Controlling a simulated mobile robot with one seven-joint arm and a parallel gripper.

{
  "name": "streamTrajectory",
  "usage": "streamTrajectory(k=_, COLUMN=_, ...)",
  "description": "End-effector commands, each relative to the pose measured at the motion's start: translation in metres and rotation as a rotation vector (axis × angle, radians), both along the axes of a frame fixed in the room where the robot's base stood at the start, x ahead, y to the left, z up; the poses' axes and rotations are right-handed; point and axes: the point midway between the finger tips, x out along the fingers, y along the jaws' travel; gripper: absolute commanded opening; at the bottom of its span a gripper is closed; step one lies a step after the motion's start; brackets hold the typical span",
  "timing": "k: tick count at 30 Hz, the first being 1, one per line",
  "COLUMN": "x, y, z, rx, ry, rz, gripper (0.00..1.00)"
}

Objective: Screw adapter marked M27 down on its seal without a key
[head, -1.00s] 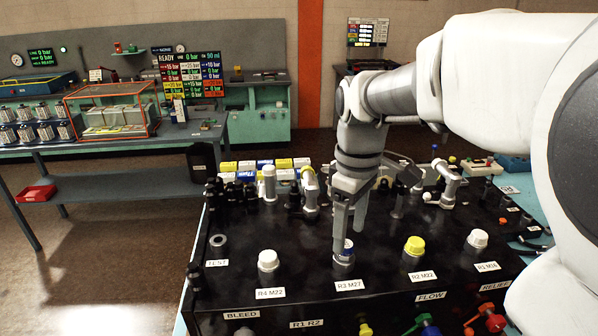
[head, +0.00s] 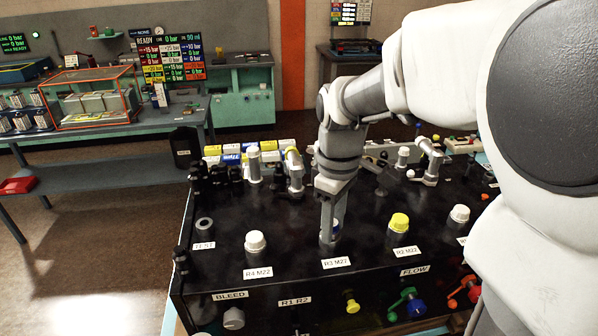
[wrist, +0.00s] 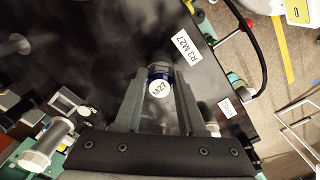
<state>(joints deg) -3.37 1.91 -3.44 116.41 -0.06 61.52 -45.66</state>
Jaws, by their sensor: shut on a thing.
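The adapter marked M27 (wrist: 159,88) shows in the wrist view with a round white top lettered M27 and a dark blue band. It sits at the port labelled R3 M27 (head: 336,263) on the black bench top. My gripper (wrist: 160,95) has one finger on each side of it and is shut on it. In the head view my gripper (head: 331,226) points down at that port, and its fingers hide most of the adapter. The seal is hidden, so I cannot tell whether the adapter touches it.
Upright fittings (head: 293,170) stand behind. Coloured valve knobs (head: 408,301) line the front face.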

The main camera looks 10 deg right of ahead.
Motion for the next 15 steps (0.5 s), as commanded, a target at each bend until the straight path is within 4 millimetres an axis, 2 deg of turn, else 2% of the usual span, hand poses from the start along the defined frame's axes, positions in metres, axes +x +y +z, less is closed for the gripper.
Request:
streamTrajectory(k=2, x=0.0001, y=0.0001, z=0.0003, rx=0.0, ry=0.0, rz=0.0, gripper=0.0)
streamTrajectory(k=8, x=0.0001, y=0.0001, z=0.0004, rx=0.001, ry=-0.001, rz=-0.009, gripper=0.0)
streamTrajectory(k=15, x=-0.0001, y=0.0006, z=-0.0003, rx=0.0, ry=-0.001, rz=-0.194, gripper=0.0)
